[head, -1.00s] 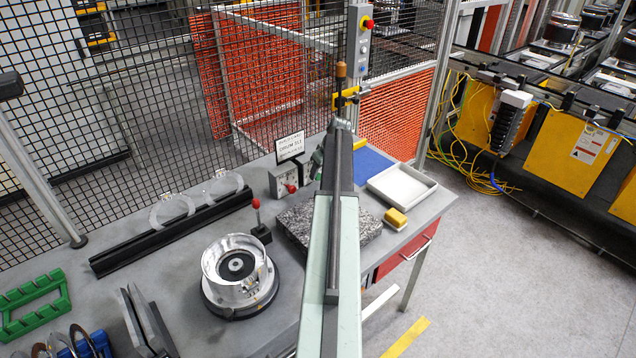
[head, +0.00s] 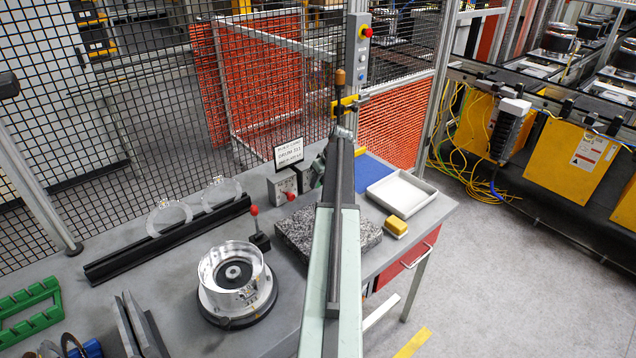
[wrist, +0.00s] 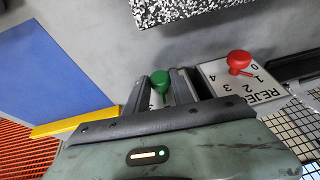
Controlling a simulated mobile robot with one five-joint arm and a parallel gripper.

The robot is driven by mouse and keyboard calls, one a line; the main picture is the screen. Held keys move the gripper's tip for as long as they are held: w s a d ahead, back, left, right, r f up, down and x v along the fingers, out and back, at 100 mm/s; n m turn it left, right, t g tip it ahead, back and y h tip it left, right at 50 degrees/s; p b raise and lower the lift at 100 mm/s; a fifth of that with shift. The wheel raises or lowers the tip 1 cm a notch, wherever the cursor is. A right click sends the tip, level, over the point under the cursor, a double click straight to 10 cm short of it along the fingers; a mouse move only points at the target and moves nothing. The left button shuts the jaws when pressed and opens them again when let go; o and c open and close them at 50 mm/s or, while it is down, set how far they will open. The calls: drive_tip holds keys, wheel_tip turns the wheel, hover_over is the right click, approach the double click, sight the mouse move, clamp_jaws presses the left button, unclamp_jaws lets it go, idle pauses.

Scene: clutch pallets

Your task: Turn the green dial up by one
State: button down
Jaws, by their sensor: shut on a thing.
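The green dial (wrist: 160,80) shows in the wrist view as a round green knob between the two fingers of my gripper (wrist: 162,86). My gripper is shut on it. Its pale scale plate is mostly covered by the fingers, so I cannot read its setting. In the head view the dial is largely hidden by my arm, at the back of the bench.
Close to its right in the wrist view is a red dial (wrist: 239,62) on a plate with digits and lettering starting "REJE". Wire fencing (head: 130,110) stands behind.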

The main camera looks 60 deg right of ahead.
drive_tip(key=shift+d+f+m+t+y+b, duration=0.2)
drive_tip(key=shift+d+m+t+y+b, duration=0.25)
drive_tip(key=shift+y, duration=0.55)
drive_tip(key=shift+s+f+t+y+b, duration=0.1)
drive_tip(key=shift+f+t+y+b, duration=0.15)
drive_tip(key=shift+y+b, duration=0.8)
drive_tip(key=t+y+b, duration=0.1)
drive_tip(key=y+b, duration=0.1)
drive_tip(key=shift+d+m+b, duration=0.1)
drive_tip(key=shift+m+b, duration=0.25)
drive_tip(key=shift+b, duration=0.05)
drive_tip(key=shift+s+y+b, duration=0.1)
drive_tip(key=shift+y+b, duration=0.25)
drive_tip(key=shift+r, duration=0.15)
drive_tip(key=c, duration=1.1)
unclamp_jaws()
drive_tip(key=shift+r, duration=0.1)
